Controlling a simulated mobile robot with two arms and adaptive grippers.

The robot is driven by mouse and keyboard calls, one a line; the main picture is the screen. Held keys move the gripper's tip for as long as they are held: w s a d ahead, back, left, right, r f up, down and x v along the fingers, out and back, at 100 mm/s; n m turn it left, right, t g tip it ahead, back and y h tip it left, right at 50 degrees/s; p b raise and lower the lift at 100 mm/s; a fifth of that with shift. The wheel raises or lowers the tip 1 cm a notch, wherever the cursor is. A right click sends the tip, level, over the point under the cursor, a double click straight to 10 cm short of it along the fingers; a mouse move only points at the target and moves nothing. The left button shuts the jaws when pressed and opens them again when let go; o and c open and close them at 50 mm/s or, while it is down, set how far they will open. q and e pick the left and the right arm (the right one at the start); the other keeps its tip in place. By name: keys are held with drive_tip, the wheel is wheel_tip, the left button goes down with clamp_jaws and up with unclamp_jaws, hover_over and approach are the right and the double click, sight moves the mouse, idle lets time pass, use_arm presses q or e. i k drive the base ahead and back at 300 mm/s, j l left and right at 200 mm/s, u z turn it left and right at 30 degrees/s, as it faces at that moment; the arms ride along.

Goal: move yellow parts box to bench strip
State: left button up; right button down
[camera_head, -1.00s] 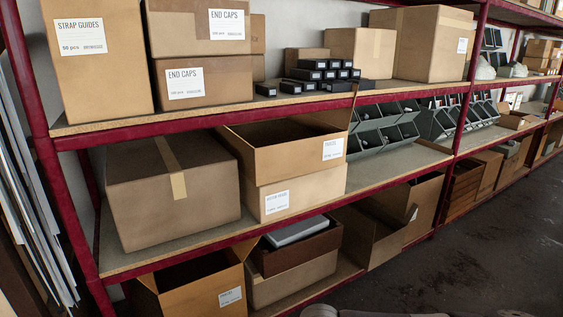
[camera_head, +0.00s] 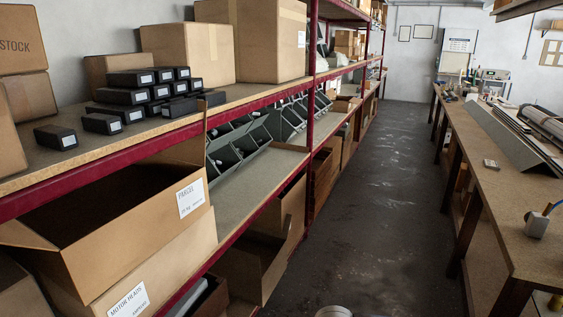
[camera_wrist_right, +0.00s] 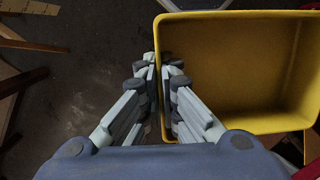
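The yellow parts box (camera_wrist_right: 235,60) fills the upper right of the right wrist view. It is open, and the visible part of its inside is empty. My right gripper (camera_wrist_right: 161,72) is shut on its left wall, one finger on each side of the rim. Dark floor shows well below, so the box appears held in the air. The box and both grippers are out of the head view. The workbench (camera_head: 493,188) runs along the right of the head view; its near front top is mostly bare. I cannot tell any marked strip on it.
Shelving (camera_head: 312,125) with cartons and grey bins lines the left. On the bench are a long grey profile (camera_head: 505,138), a small block (camera_head: 491,164) and a metal cylinder with a blue part (camera_head: 537,224) near the front right.

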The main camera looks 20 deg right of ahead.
sight(509, 194)
drive_tip(key=i+l+z, duration=0.2)
drive_tip(key=i+z, duration=0.65)
drive_tip(key=i+j+z, duration=0.1)
drive_tip(key=i+z, duration=0.35)
drive_tip(key=i+l+z, duration=0.1)
drive_tip(key=i, duration=0.65)
drive_tip(key=i+l, duration=0.1)
drive_tip(key=i, duration=0.7)
drive_tip(key=i+l+z, duration=0.15)
drive_tip(key=i+l, duration=0.6)
